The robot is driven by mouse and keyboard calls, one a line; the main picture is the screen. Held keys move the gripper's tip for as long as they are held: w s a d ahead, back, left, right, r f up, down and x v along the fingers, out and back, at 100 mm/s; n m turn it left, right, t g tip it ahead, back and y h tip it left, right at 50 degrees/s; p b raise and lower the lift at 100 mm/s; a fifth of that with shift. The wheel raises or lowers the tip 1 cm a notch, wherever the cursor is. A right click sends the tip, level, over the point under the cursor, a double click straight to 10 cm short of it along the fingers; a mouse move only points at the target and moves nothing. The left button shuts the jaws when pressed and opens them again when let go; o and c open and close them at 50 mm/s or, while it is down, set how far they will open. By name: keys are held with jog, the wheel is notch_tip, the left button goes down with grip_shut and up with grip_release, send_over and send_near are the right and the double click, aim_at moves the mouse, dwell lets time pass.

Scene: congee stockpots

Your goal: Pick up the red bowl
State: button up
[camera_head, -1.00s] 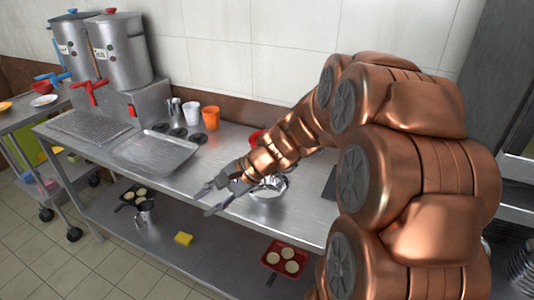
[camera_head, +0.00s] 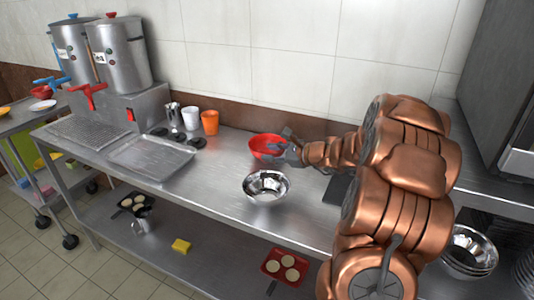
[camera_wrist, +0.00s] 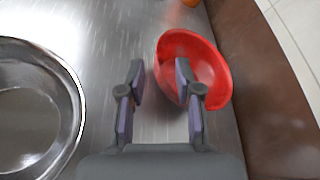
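The red bowl (camera_head: 264,145) sits on the steel counter near the back wall in the head view. In the wrist view the red bowl (camera_wrist: 210,72) lies ahead and to the right. My gripper (camera_head: 283,146) is at the bowl's right side in the head view. In the wrist view my gripper (camera_wrist: 160,78) is open, with a gap between the fingers. Its right finger overlaps the bowl's near left rim, and the left finger is over bare counter. I cannot tell whether the right finger touches the bowl.
A steel bowl (camera_head: 267,187) stands in front of the red bowl and shows at left in the wrist view (camera_wrist: 72,100). An orange cup (camera_head: 210,122) and a white cup (camera_head: 190,118) stand further left. The brown backsplash (camera_wrist: 262,75) runs close behind the red bowl.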

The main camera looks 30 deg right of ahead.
aim_at(261, 154)
jog(key=shift+f+p+x, duration=0.15)
jog(key=shift+p+x, duration=0.05)
jog(key=shift+x, duration=1.1)
jog(key=shift+f+p+x, duration=0.15)
jog(key=shift+x, duration=1.15)
jog(key=shift+d, duration=0.15)
grip_shut()
